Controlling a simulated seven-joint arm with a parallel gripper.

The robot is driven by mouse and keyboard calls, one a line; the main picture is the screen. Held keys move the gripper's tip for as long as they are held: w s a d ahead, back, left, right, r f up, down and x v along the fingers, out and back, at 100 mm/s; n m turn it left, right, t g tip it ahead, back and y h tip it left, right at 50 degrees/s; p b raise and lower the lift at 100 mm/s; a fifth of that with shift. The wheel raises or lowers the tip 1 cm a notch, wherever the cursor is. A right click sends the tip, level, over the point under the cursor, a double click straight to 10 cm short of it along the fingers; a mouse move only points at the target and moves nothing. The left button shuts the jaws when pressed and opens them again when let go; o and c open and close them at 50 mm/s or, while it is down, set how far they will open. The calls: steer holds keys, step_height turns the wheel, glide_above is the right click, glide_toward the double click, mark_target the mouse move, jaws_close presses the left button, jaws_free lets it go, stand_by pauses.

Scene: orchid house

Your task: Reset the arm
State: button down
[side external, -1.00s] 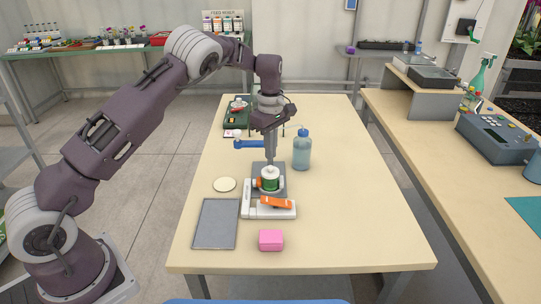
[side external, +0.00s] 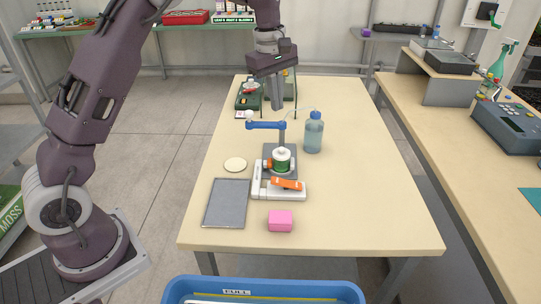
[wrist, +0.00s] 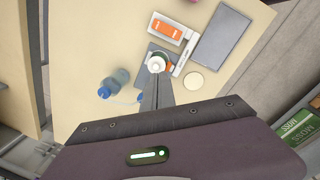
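My gripper (side external: 278,108) hangs above the back half of the table (side external: 350,200), pointing down. Its two fingers are together with nothing visible between them. In the wrist view the shut fingers (wrist: 158,92) point toward a small green-sided container with a white top (wrist: 157,63), well below them. In the side view that container (side external: 281,160) stands upright on a dark grey plate, in front of and apart from my gripper.
A blue arm on a post (side external: 265,126) and a blue-capped bottle (side external: 313,134) stand nearby. An orange piece on a white base (side external: 287,184), pink box (side external: 280,221), grey tray (side external: 226,204) and cream disc (side external: 235,164) lie forward.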

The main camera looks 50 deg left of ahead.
steer(key=s+d+r+m+t, duration=0.1)
steer(key=s+d+r+m, duration=0.25)
steer(key=s+r, duration=0.4)
steer(key=s+d+r+m+t, duration=0.1)
steer(key=s+d+r+m, duration=0.3)
steer(key=s, duration=0.6)
steer(key=s+f+m+t, duration=0.1)
steer(key=s+m, duration=0.3)
steer(key=s, duration=0.4)
steer(key=s+d+f+m+t, duration=0.1)
steer(key=s+f+m, duration=0.2)
steer(key=s+m, duration=0.2)
steer(key=s, duration=0.3)
steer(key=shift+d+t+y, duration=0.25)
steer(key=shift+t+y, duration=0.05)
